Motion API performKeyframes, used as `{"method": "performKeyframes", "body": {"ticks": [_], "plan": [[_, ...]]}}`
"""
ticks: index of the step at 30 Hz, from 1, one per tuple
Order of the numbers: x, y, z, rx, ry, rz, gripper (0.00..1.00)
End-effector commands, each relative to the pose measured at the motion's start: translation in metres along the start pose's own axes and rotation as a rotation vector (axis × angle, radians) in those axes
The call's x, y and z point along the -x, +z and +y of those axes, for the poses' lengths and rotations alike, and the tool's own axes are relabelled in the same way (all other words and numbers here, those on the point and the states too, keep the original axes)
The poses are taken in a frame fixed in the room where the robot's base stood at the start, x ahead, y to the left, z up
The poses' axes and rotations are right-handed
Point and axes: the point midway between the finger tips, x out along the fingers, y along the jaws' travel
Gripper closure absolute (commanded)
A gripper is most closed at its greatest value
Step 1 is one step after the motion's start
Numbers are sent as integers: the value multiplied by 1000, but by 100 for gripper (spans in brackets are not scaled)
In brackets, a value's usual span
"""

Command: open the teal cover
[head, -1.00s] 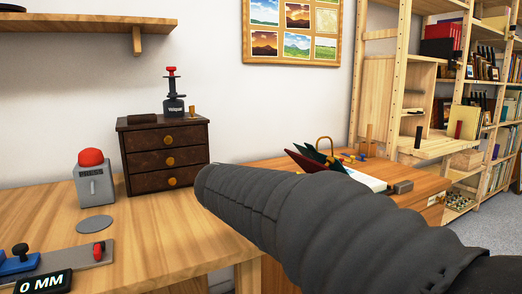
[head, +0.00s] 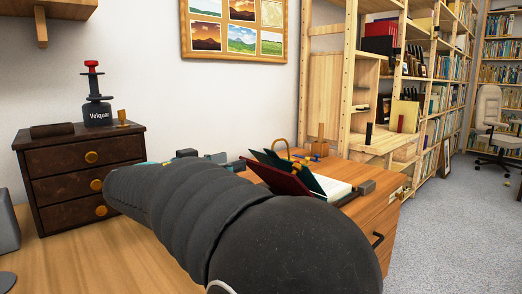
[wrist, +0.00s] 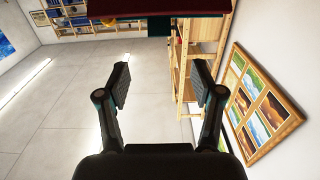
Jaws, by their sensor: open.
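Dark teal covers (head: 278,161) stand tilted open in the head view, beside a dark red cover (head: 276,177) and above white pages (head: 331,188). Which teal cover the task names is unclear. The red cover (wrist: 200,7) also spans the top of the wrist view, with a small teal edge (wrist: 159,27) below it. My gripper (wrist: 162,78) is open and empty, its two fingers apart below that red cover. In the head view my dark arm hides part of the desk, and only bits of the gripper show left of the covers.
A wooden desk (head: 375,214) bears the covers, with a grey block (head: 366,187) at their right. A dark drawer chest (head: 75,170) with a bottle-like press (head: 96,105) stands left. Framed prints (head: 233,25) hang behind. Open floor (head: 450,225) lies to the right.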

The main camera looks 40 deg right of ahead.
Motion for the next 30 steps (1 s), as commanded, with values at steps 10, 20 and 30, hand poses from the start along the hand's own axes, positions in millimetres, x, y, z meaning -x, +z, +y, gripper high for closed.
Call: {"method": "performKeyframes", "body": {"ticks": [10,20,30], "plan": [[-53,-1,1,1,5,-1,33],[-110,-1,1,2,3,-1,33],[-135,0,0,2,0,-1,33]]}}
